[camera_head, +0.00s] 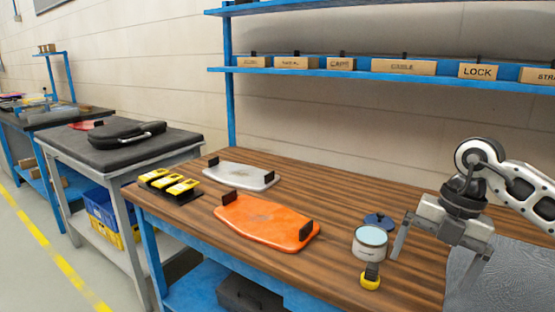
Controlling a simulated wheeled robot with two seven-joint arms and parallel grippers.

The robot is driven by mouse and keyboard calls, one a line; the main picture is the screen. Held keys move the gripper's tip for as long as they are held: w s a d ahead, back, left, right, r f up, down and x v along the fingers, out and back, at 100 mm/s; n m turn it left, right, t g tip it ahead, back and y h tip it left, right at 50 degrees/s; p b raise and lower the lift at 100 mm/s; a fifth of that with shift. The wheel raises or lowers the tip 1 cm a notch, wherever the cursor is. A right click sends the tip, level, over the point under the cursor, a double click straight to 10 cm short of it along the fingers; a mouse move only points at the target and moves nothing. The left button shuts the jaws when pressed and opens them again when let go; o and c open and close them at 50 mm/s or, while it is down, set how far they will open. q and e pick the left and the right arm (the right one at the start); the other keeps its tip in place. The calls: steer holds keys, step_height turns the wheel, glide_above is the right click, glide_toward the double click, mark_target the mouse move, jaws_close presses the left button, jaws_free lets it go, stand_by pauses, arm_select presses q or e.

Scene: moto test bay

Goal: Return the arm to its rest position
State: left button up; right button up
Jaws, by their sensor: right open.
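My right gripper (436,270) comes in from the right on my white and black arm (515,185). Its two grey fingers point down over the right part of the wooden workbench (330,192) and are spread apart, with nothing seen between them. A white can (369,246) with a pale blue top stands just left of the left finger. Whether the finger touches the can is hard to tell. My left gripper is not in view.
A blue lid (378,221) and a yellow-and-black item (371,278) lie beside the can. An orange panel (265,222), a grey panel (240,176) and yellow devices (168,182) lie left. A dark grey mat (510,275) is at right. Boxed shelves (400,72) rise behind.

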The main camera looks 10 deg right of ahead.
steer(key=s+a+f+n+g+y+p, duration=0.15)
steer(key=a+y, duration=0.25)
steer(key=a, duration=0.5)
steer(key=s+a+f+n+y, duration=0.2)
steer(key=a+y, duration=0.3)
steer(key=a, duration=0.5)
steer(key=s+a+r+m+t+y+p, duration=0.1)
steer(key=s+a+r+m+t+y, duration=0.1)
steer(key=a+r+m+t+y, duration=0.55)
steer(key=w+d+f+m+t+h+p, duration=0.15)
steer(key=d+f+m+t+h, duration=0.45)
steer(key=f+m+t+h, duration=0.75)
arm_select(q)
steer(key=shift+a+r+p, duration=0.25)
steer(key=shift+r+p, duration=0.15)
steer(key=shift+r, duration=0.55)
arm_select(e)
steer(key=s+d+f+m+g+h, duration=0.1)
steer(key=s+d+f+m+g, duration=0.1)
steer(key=s+f+m+g, duration=0.6)
steer(key=s+f+g, duration=0.1)
steer(key=s, duration=0.2)
steer(key=shift+d+f+h, duration=0.3)
steer(key=shift+f+h, duration=0.1)
